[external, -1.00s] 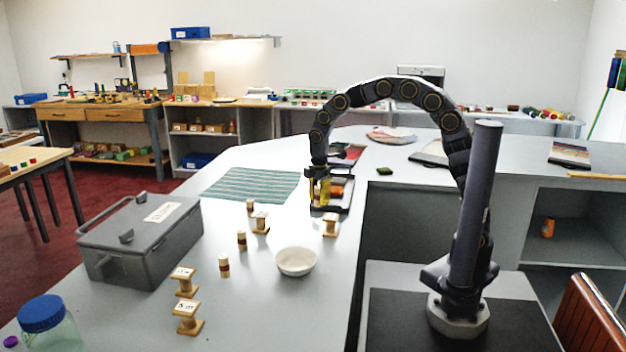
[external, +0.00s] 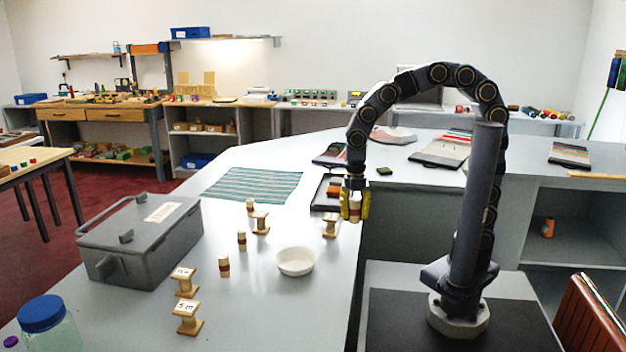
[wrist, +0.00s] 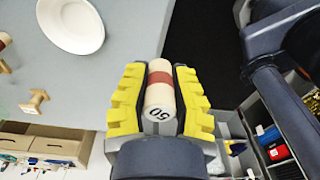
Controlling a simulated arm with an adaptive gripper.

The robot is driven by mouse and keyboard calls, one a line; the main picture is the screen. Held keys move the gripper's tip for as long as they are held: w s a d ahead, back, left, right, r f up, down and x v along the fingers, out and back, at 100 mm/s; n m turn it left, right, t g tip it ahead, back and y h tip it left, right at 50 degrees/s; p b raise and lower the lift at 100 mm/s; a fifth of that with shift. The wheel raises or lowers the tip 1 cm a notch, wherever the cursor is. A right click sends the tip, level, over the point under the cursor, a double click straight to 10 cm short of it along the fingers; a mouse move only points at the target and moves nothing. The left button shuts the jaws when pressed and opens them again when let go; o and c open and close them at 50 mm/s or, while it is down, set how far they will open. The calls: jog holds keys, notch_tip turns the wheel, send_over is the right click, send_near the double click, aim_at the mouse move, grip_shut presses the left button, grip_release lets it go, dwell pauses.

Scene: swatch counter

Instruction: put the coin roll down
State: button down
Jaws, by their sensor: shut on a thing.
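My gripper (external: 355,208) is shut on a coin roll (wrist: 160,88), a pale cylinder with a red-brown band and "50" on its end. In the wrist view the yellow fingers (wrist: 160,98) press its two sides. In the external view the roll is upright between the fingers, near the counter's right edge. Whether its lower end touches anything cannot be told. Several similar rolls stand on the counter, such as one (external: 223,265) left of the white bowl (external: 296,272) and one behind it (external: 241,240).
Wooden spools (external: 330,226) stand on the counter (external: 260,315). A dark tray (external: 320,206) lies just left of my gripper. A grey lidded box (external: 140,245), a striped cloth (external: 255,184) and a blue-lidded jar (external: 45,325) are further left. Counter in front of the bowl is clear.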

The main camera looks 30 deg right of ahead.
aim_at(297, 263)
jog(key=shift+s+a+r+n+t, duration=0.3)
jog(key=shift+s+r+n+t, duration=0.3)
jog(key=shift+n, duration=0.3)
jog(key=w+a+f, duration=0.2)
jog(key=a+f, duration=0.1)
jog(key=w+a+f, duration=0.2)
jog(key=a+f, duration=0.1)
jog(key=a, duration=0.1)
jog(key=w+a+f, duration=0.2)
jog(key=a+f, duration=0.1)
jog(key=a, duration=0.1)
jog(key=shift+w+f, duration=0.25)
jog(key=shift+w, duration=0.05)
jog(key=shift+w+a+f, duration=0.15)
jog(key=shift+f, duration=0.15)
jog(key=shift+w+a+f, duration=0.1)
jog(key=shift+f, duration=1.6)
jog(key=shift+f, duration=0.1)
jog(key=c, duration=1.3)
grip_release()
